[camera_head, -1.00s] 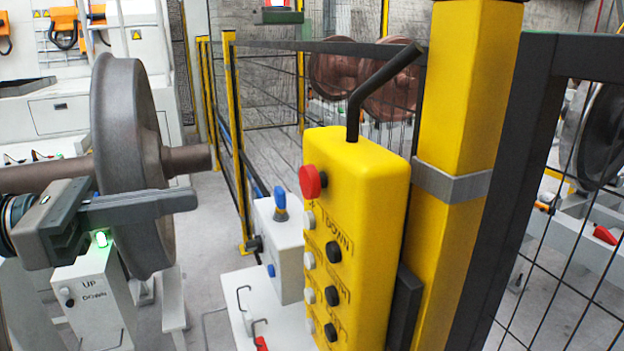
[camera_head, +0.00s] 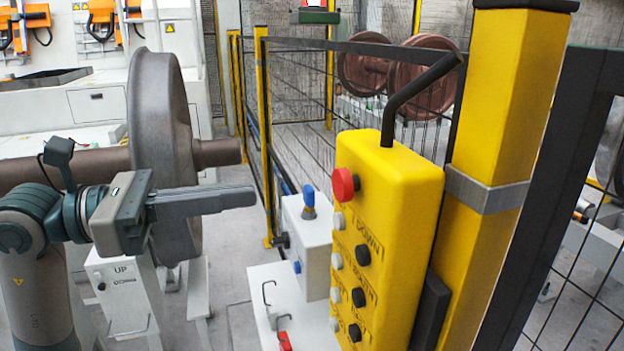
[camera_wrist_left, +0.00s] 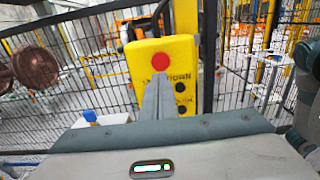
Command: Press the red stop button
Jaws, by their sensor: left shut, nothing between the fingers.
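The red stop button (camera_head: 345,185) sticks out near the top of the yellow control box (camera_head: 405,200), above rows of white and black buttons. My left gripper (camera_head: 252,197) is shut and empty. In the head view its fingertips point right toward the box, left of the red button, with a gap in the picture between them. In the left wrist view the closed fingers (camera_wrist_left: 160,82) appear just below the red button (camera_wrist_left: 160,61), which shows whole. Touch is not visible. My right gripper is not in view.
A yellow post (camera_head: 500,150) and dark mesh fence stand right of the box. A white box with a blue knob (camera_head: 308,196) sits left of it. A large wheel on an axle (camera_head: 160,140) stands behind my left gripper.

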